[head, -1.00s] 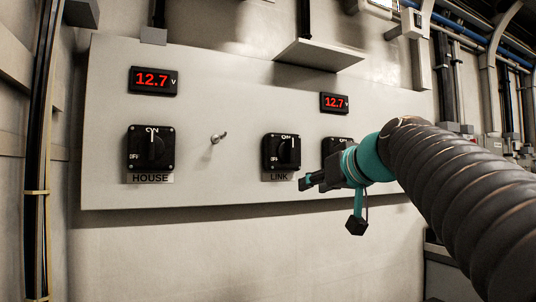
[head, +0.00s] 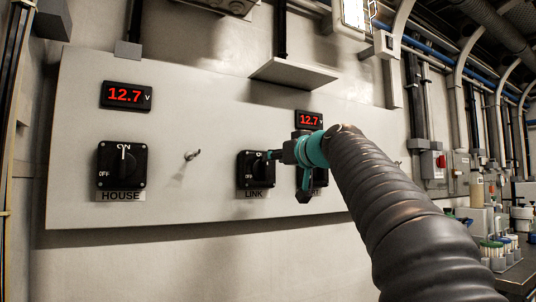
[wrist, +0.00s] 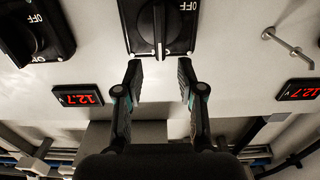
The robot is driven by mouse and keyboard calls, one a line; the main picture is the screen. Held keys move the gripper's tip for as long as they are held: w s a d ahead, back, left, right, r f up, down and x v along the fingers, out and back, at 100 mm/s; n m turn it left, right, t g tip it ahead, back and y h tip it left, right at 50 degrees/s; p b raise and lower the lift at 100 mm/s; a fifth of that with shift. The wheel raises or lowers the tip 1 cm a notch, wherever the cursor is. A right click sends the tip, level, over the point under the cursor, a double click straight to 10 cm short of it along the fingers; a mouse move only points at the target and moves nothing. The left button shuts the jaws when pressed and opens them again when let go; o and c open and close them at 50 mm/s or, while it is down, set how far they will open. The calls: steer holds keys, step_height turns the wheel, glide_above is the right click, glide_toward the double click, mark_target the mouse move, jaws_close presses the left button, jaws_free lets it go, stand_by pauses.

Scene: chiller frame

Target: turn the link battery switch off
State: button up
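The LINK battery switch (head: 247,175) is a black square plate with a rotary knob on the grey panel, and its label sits below. In the wrist view the LINK switch (wrist: 142,33) is at the top centre, upside down. Its knob stands in line with the vertical, crosswise to the OFF mark at its side. My gripper (wrist: 161,76) is open and empty, with its two fingers apart and roughly either side of the knob's line. The fingertips appear short of the knob. In the head view my gripper (head: 274,154) covers the right part of the switch.
The HOUSE switch (head: 122,166), knob at ON, is at the left. Another switch (head: 318,178) is mostly hidden behind my gripper. Two red displays read 12.7 V, and a shelf (head: 293,73) juts out above.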

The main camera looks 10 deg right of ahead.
mark_target(264, 168)
steer(key=shift+p+x, duration=0.6)
steer(key=shift+x, duration=1.8)
jaws_close()
